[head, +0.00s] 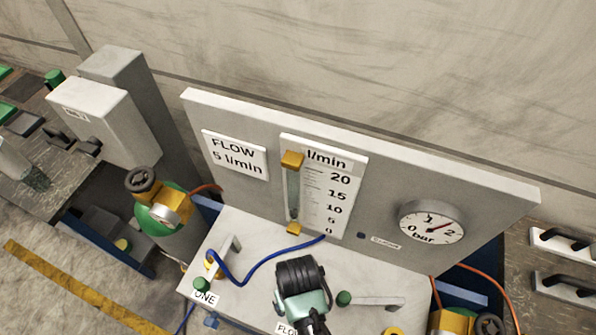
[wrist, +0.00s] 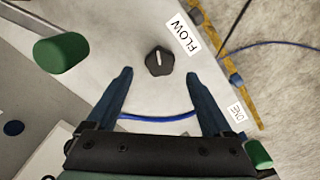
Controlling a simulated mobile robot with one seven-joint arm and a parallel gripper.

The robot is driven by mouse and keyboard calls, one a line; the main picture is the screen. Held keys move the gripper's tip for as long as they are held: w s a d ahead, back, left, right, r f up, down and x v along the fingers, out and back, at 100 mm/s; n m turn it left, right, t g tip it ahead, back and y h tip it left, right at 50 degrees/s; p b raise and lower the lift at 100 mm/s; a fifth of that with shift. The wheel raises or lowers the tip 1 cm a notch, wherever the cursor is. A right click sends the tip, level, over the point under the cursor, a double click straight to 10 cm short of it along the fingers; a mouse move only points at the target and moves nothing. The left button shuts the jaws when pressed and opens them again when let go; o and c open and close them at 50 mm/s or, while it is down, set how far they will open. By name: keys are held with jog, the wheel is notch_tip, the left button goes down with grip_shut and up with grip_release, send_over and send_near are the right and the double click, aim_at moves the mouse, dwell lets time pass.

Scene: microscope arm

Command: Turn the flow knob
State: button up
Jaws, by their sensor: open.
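The flow knob (wrist: 159,61) is a small black knob with a pale pointer mark, beside a white FLOW label (wrist: 182,36) on the pale panel top in the wrist view. My gripper (wrist: 159,74) is open, its two blue fingers spread wide. In the picture the knob shows between and just beyond the fingertips; I see no contact. In the head view my arm end hides the knob, and only part of the FLOW label (head: 286,328) shows. The flow meter (head: 293,195) is a clear upright tube beside a scale of 0 to 20 l/min.
A sign (head: 235,155) reads FLOW 5 l/min. A round bar gauge (head: 431,222) is on the right of the upright panel. A blue hose (head: 262,262) crosses the panel top. A green knob (wrist: 61,53) stands near the flow knob. Gas cylinders stand on both sides.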

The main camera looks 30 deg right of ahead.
notch_tip(320, 180, up, 8)
jog(key=shift+r+b, duration=0.2)
jog(key=shift+b, duration=0.2)
dwell(0.4)
jog(key=w+r+t+h+b, duration=0.1)
jog(key=w+r+t+b, duration=0.2)
jog(key=w+r+t, duration=0.8)
jog(key=w+a+r+t+b, duration=0.1)
jog(key=w+a+r+t, duration=0.1)
jog(key=w+r, duration=0.55)
jog(key=w+a+r+t+b, duration=0.15)
jog(key=w+r, duration=0.35)
jog(key=r, duration=0.6)
jog(key=s+a+r+t, duration=0.2)
jog(key=s+r+t, duration=0.2)
jog(key=r, duration=0.5)
jog(key=s+a+r+n+t+b, duration=0.1)
jog(key=s+r+t, duration=0.3)
jog(key=r, duration=0.6)
jog(key=s+a+r+t+y+b, duration=0.1)
jog(key=s+a+r+t, duration=0.2)
jog(key=r, duration=0.7)
jog(key=shift+s+t, duration=0.8)
jog(key=shift+t, duration=0.15)
